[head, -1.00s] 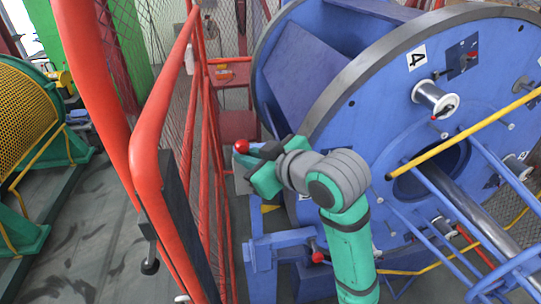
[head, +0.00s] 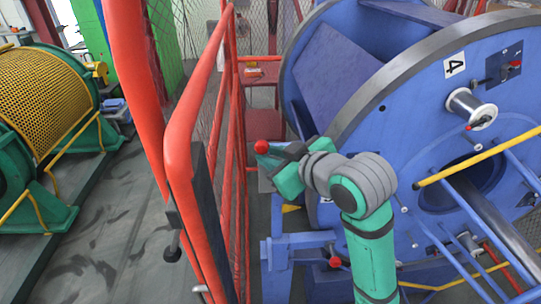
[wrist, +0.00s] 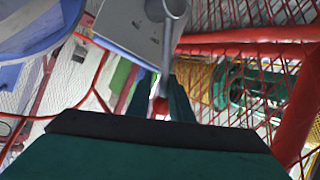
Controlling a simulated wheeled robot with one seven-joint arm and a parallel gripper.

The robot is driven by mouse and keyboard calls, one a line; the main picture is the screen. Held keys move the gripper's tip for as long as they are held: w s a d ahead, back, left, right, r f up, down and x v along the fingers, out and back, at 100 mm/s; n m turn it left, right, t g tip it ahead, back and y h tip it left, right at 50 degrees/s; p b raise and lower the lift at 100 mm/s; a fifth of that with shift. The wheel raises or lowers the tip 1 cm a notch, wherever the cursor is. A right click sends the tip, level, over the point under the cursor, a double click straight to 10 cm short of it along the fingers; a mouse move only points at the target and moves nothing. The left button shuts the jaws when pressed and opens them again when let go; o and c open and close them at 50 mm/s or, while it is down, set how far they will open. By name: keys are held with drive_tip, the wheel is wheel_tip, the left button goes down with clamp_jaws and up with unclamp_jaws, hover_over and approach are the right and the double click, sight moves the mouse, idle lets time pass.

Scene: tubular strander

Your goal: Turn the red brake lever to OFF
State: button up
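The red ball knob of a lever, seemingly the brake lever (head: 261,146), stands just past the red railing, beside the big blue drum. My gripper (head: 277,153) is right behind this knob, its fingers pointing left toward it. In the wrist view my gripper (wrist: 150,95) has its two dark green fingers apart. Part of the red knob (wrist: 160,106) shows between them, nearer the right finger; I cannot tell whether they touch. A grey metal panel with a round grey rod (wrist: 167,40) is above the fingers. No OFF marking is readable.
The red railing (head: 180,145) with mesh runs close left of my arm. The blue drum (head: 430,110) marked 4 fills the right. A second red-knobbed handle (head: 335,262) is on the blue frame below. A yellow-guarded green machine (head: 45,85) stands left; floor between is clear.

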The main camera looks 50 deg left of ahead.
drive_tip(key=v, duration=1)
drive_tip(key=shift+s+d, duration=0.15)
drive_tip(key=shift+d, duration=0.15)
